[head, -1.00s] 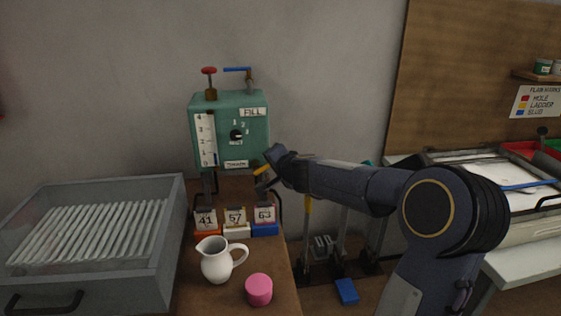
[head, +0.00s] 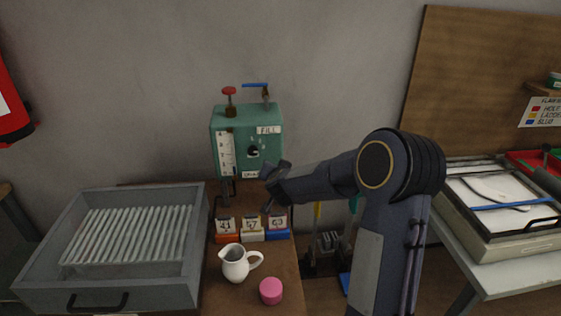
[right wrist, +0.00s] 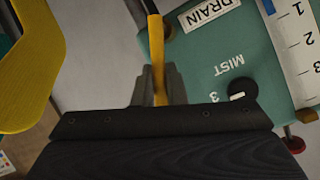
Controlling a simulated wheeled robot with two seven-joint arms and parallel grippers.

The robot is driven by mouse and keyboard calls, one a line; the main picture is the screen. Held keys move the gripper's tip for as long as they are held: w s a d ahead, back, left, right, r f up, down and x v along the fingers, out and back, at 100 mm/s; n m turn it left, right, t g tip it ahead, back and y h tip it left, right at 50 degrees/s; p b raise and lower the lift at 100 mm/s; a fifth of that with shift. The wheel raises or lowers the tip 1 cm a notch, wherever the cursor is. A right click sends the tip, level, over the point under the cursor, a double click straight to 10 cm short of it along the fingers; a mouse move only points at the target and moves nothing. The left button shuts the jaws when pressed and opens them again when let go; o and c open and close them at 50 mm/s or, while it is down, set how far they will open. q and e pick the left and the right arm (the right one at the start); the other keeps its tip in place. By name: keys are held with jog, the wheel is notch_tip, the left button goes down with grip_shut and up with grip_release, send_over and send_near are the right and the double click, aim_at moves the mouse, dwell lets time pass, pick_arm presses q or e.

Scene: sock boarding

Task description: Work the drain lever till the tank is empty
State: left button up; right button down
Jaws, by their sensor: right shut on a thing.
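The green tank (head: 272,150) hangs on the wall behind the brown bench, with a white level scale (head: 227,152) on its front. In the right wrist view the tank's front (right wrist: 200,60) shows a DRAIN label (right wrist: 213,15) and numbers on the scale (right wrist: 297,45). A narrow blue strip (right wrist: 269,6) shows beside the scale's low end. My right gripper (head: 269,196) is at the tank's lower right. In the right wrist view its fingers (right wrist: 158,72) are shut on the yellow drain lever (right wrist: 154,32). In the head view my gripper hides the lever. My left gripper is out of view.
Several number cards on coloured blocks (head: 252,236), a white jug (head: 235,268) and a pink cylinder (head: 270,291) stand on the bench below. A grey tray (head: 150,280) of white rods is at left. Another yellow thing (right wrist: 30,70) shows close in the wrist view.

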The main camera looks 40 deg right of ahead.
jog(key=shift+a+p, duration=0.2)
jog(key=shift+p, duration=0.15)
jog(key=c, duration=1.5)
grip_release()
jog(key=shift+v, duration=3.85)
jog(key=shift+a, duration=0.1)
